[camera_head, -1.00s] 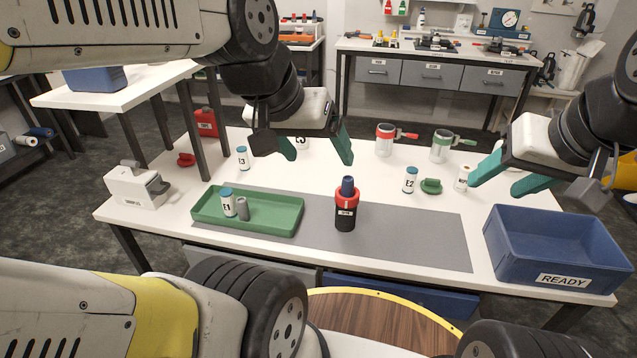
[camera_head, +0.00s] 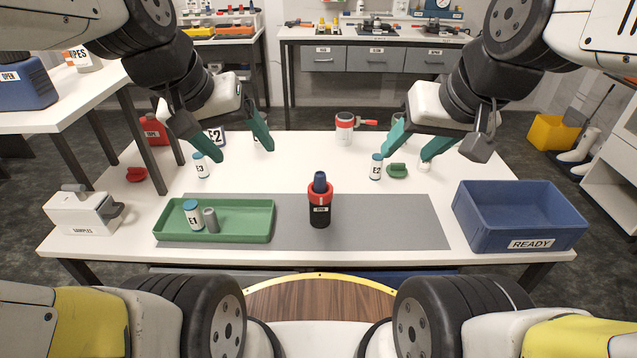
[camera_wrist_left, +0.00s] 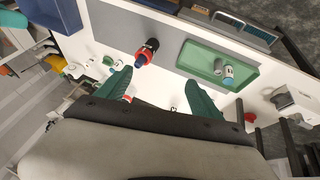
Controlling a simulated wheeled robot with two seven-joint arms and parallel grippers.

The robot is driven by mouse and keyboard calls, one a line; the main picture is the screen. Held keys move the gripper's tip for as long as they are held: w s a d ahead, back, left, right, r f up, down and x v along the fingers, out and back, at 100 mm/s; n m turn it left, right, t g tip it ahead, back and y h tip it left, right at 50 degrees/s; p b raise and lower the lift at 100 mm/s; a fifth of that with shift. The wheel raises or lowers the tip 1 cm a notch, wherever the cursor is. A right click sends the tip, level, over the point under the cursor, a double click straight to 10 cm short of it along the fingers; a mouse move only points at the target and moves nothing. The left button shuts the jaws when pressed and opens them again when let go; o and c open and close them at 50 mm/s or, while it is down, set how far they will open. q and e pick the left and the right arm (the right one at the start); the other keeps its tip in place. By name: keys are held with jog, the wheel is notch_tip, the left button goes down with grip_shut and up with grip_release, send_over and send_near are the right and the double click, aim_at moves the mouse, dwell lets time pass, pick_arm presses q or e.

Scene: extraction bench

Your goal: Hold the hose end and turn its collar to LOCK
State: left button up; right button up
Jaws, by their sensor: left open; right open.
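The hose end (camera_head: 320,210) stands upright on the grey mat (camera_head: 400,222). It has a black body with a small label, a red collar (camera_head: 320,188) and a dark blue top; the label seems to read OPEN. It also shows in the left wrist view (camera_wrist_left: 146,52). My left gripper (camera_head: 244,153) is open and empty above the table, behind and left of the hose end. My right gripper (camera_head: 432,155) is open and empty, behind and right of it, near the vial E2 (camera_head: 376,167). Neither gripper touches the hose end.
A green tray (camera_head: 262,232) with vial E1 (camera_head: 193,215) and a grey cylinder (camera_head: 211,221) lies left of the hose end. A blue READY bin (camera_head: 480,238) stands right. Vial E3 (camera_head: 201,166) and a red-handled mug (camera_head: 344,130) stand further back. The mat around the hose end is clear.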

pick_arm(q)
jog(key=w+d+f+n+g+h, duration=0.2)
jog(key=w+f+n+g+h, duration=0.15)
jog(key=w+f+n, duration=0.5)
jog(key=w+d+f+n+g+h, duration=0.2)
jog(key=w+f+n+h, duration=0.25)
jog(key=w+f, duration=0.75)
jog(key=n+h, duration=0.1)
jog(key=n, duration=0.3)
send_near(317, 212)
jog(key=w+f, duration=0.2)
jog(key=f, duration=0.1)
jog(key=shift+w+a, duration=0.15)
jog(key=shift+w, duration=0.25)
jog(key=shift+d+f, duration=0.25)
jog(key=shift+f, duration=0.05)
jog(key=shift+x, duration=4.7)
jog(key=shift+w+d+r, duration=0.1)
jog(key=shift+w+r, duration=0.05)
jog(key=shift+c, duration=0.3)
jog(key=c, duration=1.1)
jog(key=shift+o, duration=0.2)
